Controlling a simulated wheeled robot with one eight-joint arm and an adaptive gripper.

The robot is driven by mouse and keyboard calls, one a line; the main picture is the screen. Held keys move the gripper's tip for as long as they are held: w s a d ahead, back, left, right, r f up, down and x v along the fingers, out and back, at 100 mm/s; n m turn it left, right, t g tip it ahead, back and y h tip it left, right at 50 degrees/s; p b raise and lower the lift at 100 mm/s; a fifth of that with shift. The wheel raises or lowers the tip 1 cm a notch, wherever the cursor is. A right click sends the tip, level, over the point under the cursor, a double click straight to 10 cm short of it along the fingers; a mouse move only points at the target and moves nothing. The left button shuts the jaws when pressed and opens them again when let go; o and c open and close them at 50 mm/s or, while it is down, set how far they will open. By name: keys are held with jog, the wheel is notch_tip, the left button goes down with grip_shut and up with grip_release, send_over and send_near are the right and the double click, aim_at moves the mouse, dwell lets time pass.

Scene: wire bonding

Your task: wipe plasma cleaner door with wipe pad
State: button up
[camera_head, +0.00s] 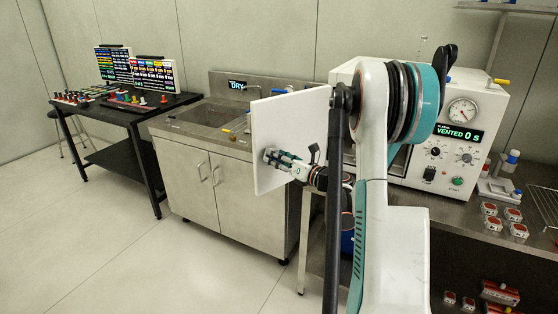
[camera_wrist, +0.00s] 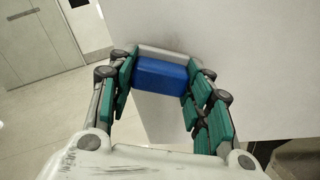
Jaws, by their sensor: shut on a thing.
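The plasma cleaner (camera_head: 473,95) is a white box on the bench at the right, its display reading VENTED 0 s. Its door (camera_head: 281,115) is a flat white panel, swung open to the left and standing upright; it also fills much of the wrist view (camera_wrist: 250,60). My gripper (camera_head: 272,156) is at the lower part of the door's near face. In the wrist view my gripper (camera_wrist: 161,80) is shut on the blue wipe pad (camera_wrist: 162,74). The pad's pale front edge is at or very close to the door; contact is unclear. The pad is not clear in the head view.
A sink cabinet (camera_head: 225,190) with a DRY sign stands behind the door to the left. A black table (camera_head: 120,110) with monitors is farther left. Small red-and-white boxes (camera_head: 503,220) and a wire rack lie on the steel bench at right. The left floor is clear.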

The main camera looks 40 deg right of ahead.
jog(key=shift+a, duration=0.15)
dwell(1.3)
jog(key=shift+s, duration=0.15)
jog(key=shift+s+d, duration=0.2)
jog(key=shift+s, duration=1.25)
jog(key=shift+s+d, duration=0.15)
jog(key=shift+s, duration=1.25)
jog(key=shift+s, duration=0.1)
jog(key=s, duration=0.2)
jog(key=shift+s+d, duration=0.15)
jog(key=shift+s, duration=0.25)
